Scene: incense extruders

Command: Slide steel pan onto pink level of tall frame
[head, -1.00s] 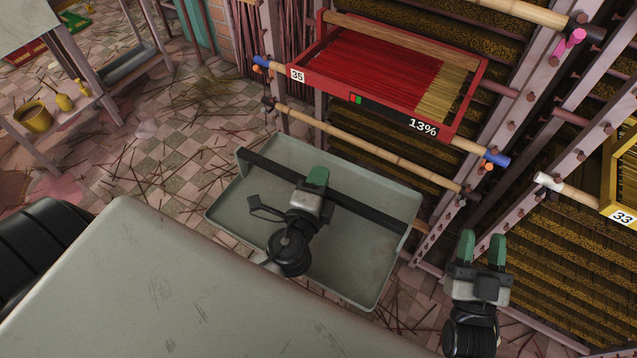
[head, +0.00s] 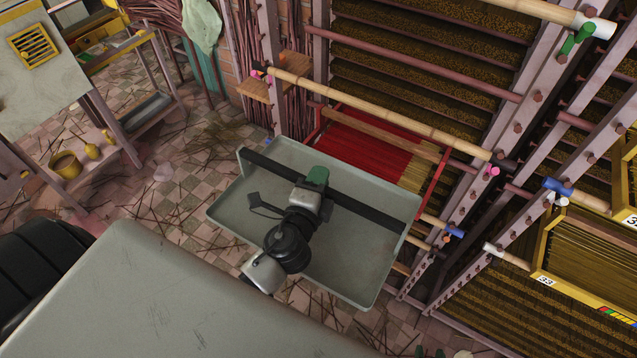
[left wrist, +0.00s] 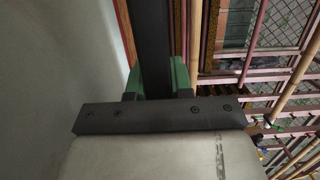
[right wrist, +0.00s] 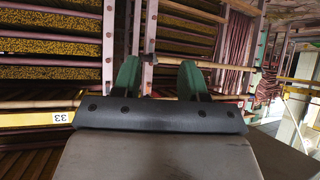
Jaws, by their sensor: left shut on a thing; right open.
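The steel pan (head: 335,270) is a shallow grey tray with a dark bar (head: 375,203) across it. My left gripper (head: 317,178) is shut on this bar, which also shows between its green fingers in the left wrist view (left wrist: 156,45). The pan is held in the air in front of the tall frame (head: 505,125). A bamboo pole (head: 385,115) on the frame has pink markers near its ends (head: 492,171). The pan hides part of the frame below.
A red tray (head: 370,150) of incense sits in the frame below the pink-marked pole, partly hidden by the pan. A yellow tray (head: 590,262) stands at the right. A grey surface (head: 160,300) fills the lower left. Sticks litter the tiled floor.

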